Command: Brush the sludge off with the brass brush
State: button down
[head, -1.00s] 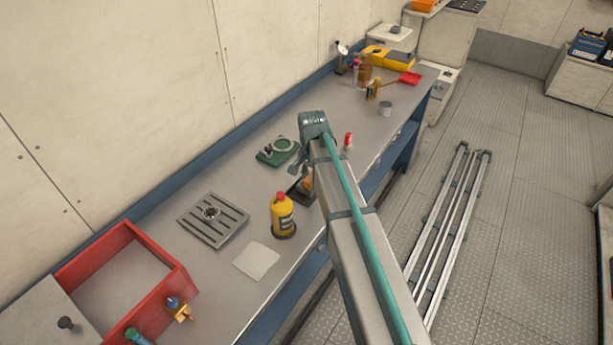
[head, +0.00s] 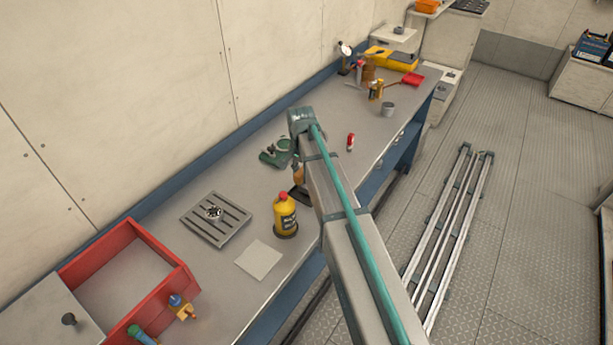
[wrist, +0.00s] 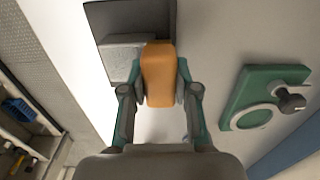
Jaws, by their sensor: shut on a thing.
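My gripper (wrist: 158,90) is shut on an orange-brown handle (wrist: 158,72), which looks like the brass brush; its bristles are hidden. In the head view the handle (head: 298,171) shows only partly beside my arm, low over the bench. In the wrist view a dark flat piece (wrist: 102,18) and a light grey block (wrist: 118,60) lie just beside and beyond the handle; I cannot tell whether they touch it. A green fixture with a ring (wrist: 265,95) stands to the right, apart from my gripper; it is partly hidden in the head view (head: 270,158). I cannot make out any sludge.
A yellow bottle with red cap (head: 285,215) stands near my arm. A slotted grey tray (head: 232,228) holds a small round metal part (head: 213,213). A pale square sheet (head: 259,260), red open box (head: 130,235), small red-and-white item (head: 350,142) and grey cup (head: 388,109) share the bench.

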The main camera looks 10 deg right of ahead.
jog(key=shift+s+d, duration=0.9)
jog(key=shift+s, duration=0.15)
jog(key=shift+s+d, duration=1.3)
jog(key=shift+s+d+r+p, duration=0.1)
jog(key=shift+d+r+p, duration=0.05)
jog(key=shift+r+p, duration=0.2)
notch_tip(320, 180, up, 8)
jog(key=p, duration=0.4)
jog(key=shift+f, duration=0.15)
jog(key=shift+f, duration=0.1)
